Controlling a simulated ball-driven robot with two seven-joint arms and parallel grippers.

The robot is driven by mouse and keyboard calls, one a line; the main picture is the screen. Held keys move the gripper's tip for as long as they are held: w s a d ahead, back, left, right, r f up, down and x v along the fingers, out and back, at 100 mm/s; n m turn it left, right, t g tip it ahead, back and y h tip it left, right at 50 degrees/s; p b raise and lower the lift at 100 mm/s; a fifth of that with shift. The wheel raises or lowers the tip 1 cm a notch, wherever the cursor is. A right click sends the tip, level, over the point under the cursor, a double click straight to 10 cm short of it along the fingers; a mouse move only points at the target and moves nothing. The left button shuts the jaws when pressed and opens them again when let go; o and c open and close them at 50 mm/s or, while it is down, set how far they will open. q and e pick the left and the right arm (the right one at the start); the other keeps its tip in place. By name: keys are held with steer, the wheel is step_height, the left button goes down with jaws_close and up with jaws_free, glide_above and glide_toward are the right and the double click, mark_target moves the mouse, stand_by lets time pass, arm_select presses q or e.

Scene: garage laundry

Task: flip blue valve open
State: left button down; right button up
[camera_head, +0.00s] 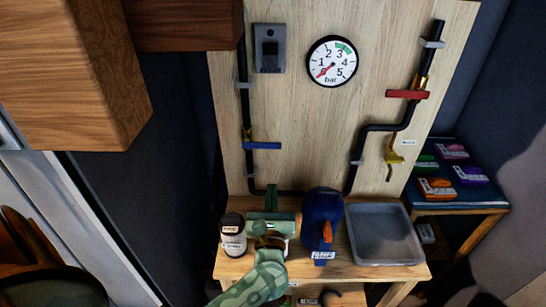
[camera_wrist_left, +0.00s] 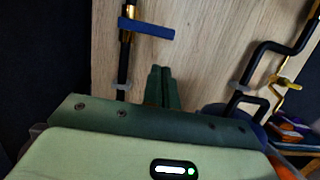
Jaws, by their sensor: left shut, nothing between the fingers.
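The blue valve (camera_head: 262,145) sits on the left vertical black pipe on the wooden board. Its flat handle sticks out to the right, crosswise to the pipe. In the left wrist view the blue valve handle (camera_wrist_left: 147,28) shows at the top, near level, with a brass body at its left end. My left gripper (camera_head: 272,188) is below the handle and apart from it. In the left wrist view its green fingers (camera_wrist_left: 160,70) are together, empty, pointing up below the handle. My right gripper is in neither view.
A red valve handle (camera_head: 408,94) and a yellow valve (camera_head: 394,157) sit on the right pipe. A gauge (camera_head: 331,62) hangs between the pipes. Below stand a labelled jar (camera_head: 233,236), a dark blue bottle (camera_head: 322,222) and a grey tray (camera_head: 382,235). A wooden cabinet (camera_head: 75,70) juts in upper left.

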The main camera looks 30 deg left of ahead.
mark_target(262, 144)
arm_select(q)
steer(key=x, duration=1)
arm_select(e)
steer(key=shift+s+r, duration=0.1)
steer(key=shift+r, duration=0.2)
arm_select(q)
steer(key=shift+w+d+r+n, duration=0.1)
steer(key=shift+w+r+n, duration=0.1)
steer(key=shift+n, duration=0.2)
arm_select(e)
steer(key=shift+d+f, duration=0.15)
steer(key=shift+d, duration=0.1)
